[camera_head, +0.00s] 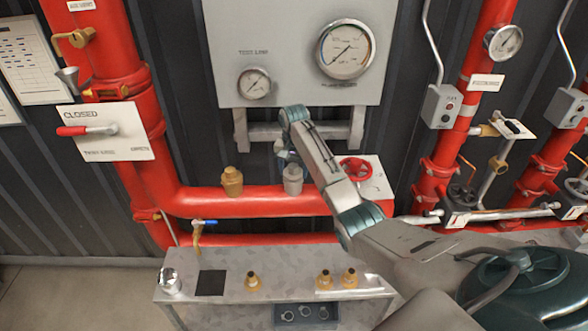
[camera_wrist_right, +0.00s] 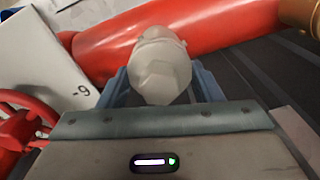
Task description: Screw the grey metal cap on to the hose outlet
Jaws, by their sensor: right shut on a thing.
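The grey metal cap (camera_head: 293,182) stands over the red pipe in the head view, to the right of a brass fitting (camera_head: 232,182). My right gripper (camera_head: 287,158) is at its upper part. In the right wrist view the pale grey cap (camera_wrist_right: 160,72), with a faceted end, sits between the blue fingers of my right gripper (camera_wrist_right: 160,85), which are shut on it. The hose outlet is hidden under or behind the cap, so I cannot tell how far the cap sits on it. My left gripper is not in view.
A grey table (camera_head: 295,260) below carries a shiny silver round piece (camera_head: 170,281), a black square (camera_head: 210,283) and several brass fittings (camera_head: 253,281). A red handwheel (camera_head: 356,168) is close right of the gripper. The gauge panel (camera_head: 290,80) hangs above. Red pipe (camera_head: 190,204) runs behind.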

